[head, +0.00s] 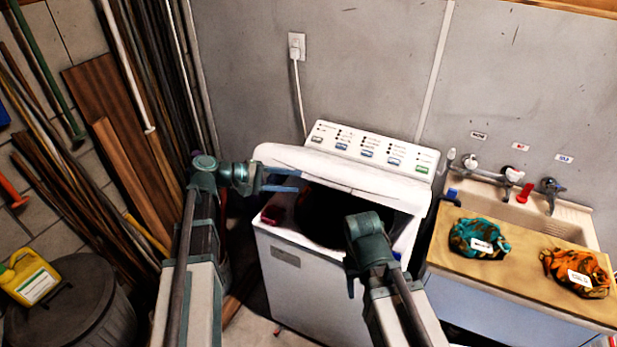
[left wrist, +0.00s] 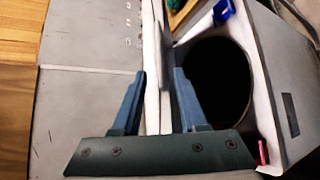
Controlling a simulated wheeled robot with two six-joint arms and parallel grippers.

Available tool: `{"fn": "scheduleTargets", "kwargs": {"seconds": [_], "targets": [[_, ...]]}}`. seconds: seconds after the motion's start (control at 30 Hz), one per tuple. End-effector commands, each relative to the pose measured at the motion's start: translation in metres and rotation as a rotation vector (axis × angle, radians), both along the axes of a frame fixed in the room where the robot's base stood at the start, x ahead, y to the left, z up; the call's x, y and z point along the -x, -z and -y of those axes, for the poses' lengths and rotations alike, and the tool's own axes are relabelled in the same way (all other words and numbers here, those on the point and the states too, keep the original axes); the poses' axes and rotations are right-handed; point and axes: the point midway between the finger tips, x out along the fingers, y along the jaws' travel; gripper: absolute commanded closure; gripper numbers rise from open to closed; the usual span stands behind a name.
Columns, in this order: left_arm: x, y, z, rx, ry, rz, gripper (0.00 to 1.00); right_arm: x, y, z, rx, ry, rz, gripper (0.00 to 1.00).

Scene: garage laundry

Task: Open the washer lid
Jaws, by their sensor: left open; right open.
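The white washer (head: 310,285) stands in the middle of the head view. Its lid (head: 330,166) is raised at a tilt, and the dark round drum opening (head: 325,215) shows below it. My left gripper (head: 280,180) is at the lid's left edge. In the left wrist view its blue fingers (left wrist: 158,100) are open, one on each side of the lid (left wrist: 152,60), with gaps visible. The drum opening (left wrist: 215,80) is to the right there. My right gripper (head: 354,280) is over the washer's front right part, open; its fingers are partly hidden by its own body.
A control panel (head: 370,148) is behind the lid. A sink (head: 515,205) with a board (head: 510,275) holding a teal cloth (head: 478,238) and an orange cloth (head: 575,272) stands right. Poles and planks (head: 105,150), a bin (head: 80,310) and a yellow jug (head: 32,277) are left.

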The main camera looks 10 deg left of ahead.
Motion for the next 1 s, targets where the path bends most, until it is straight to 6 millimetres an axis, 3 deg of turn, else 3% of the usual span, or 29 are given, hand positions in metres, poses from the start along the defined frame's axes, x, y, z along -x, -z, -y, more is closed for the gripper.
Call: {"fn": "scheduleTargets", "kwargs": {"seconds": [0.23, 0.67, 0.77, 0.9, 1.0], "targets": [[0.013, -0.014, -0.032, 0.000, -0.001, 0.001, 0.57, 0.000, -0.013, 0.000, 0.000, 0.001, 0.000, 0.50], [0.017, -0.015, -0.039, 0.000, 0.001, 0.000, 0.57, 0.000, -0.015, 0.000, 0.000, 0.002, 0.000, 0.50], [0.016, -0.012, -0.039, -0.003, -0.004, 0.001, 0.72, 0.000, -0.012, 0.000, 0.000, 0.002, 0.000, 0.50], [0.003, 0.026, -0.040, -0.067, -0.076, 0.012, 0.97, 0.000, 0.014, 0.000, 0.000, 0.002, 0.000, 0.50], [-0.016, 0.074, -0.046, -0.171, -0.186, 0.040, 1.00, 0.000, 0.049, 0.000, 0.000, 0.002, 0.000, 0.50]]}}
